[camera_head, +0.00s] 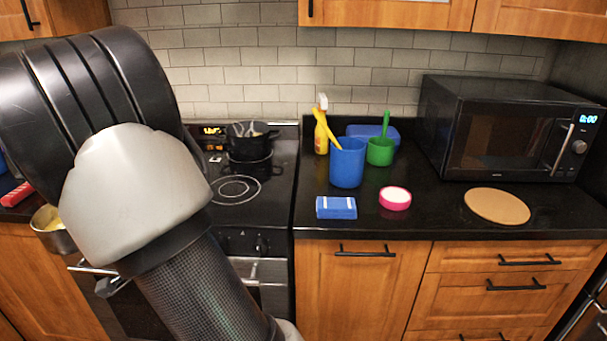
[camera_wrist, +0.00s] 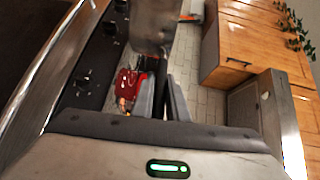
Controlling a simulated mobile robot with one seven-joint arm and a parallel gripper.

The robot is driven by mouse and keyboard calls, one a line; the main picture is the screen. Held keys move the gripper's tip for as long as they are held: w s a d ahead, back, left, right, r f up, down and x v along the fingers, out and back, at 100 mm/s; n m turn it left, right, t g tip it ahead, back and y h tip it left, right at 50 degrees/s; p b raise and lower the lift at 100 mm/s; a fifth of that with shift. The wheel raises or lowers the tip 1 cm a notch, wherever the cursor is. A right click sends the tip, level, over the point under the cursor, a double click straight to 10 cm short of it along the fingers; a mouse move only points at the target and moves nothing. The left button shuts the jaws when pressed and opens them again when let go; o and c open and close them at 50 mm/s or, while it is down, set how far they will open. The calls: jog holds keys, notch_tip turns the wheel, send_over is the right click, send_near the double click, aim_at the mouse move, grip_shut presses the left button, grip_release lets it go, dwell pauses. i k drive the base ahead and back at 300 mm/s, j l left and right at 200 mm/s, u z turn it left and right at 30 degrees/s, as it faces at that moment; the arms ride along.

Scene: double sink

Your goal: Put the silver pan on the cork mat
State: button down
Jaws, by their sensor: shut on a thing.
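The silver pan (camera_head: 53,232) shows at the left of the head view, in front of the counter edge, with something yellow in it. My arm hides much of it. In the wrist view the pan's metal side (camera_wrist: 155,25) is at the top, just beyond my fingers. My gripper (camera_wrist: 160,85) is shut on the pan, seemingly at its dark handle; the exact grip is partly hidden. The head view does not show my fingers. The round cork mat (camera_head: 497,206) lies flat and bare on the right counter, in front of the microwave.
A black pot (camera_head: 250,146) stands on the stove (camera_head: 235,205). A blue cup (camera_head: 347,163), green cup (camera_head: 380,152), blue sponge (camera_head: 336,208) and pink round dish (camera_head: 395,198) stand left of the mat. The microwave (camera_head: 510,130) is behind it. A red object (camera_wrist: 127,85) shows near my fingers.

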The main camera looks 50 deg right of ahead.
aim_at(514, 221)
jog(key=k+l+z, duration=0.55)
jog(key=l, duration=0.35)
jog(key=k+l+z, duration=0.15)
jog(key=k+l, duration=0.15)
jog(key=k+l+z, duration=0.2)
jog(key=l, duration=0.2)
jog(key=k+l+z, duration=0.15)
jog(key=l, duration=0.25)
jog(key=i, duration=0.05)
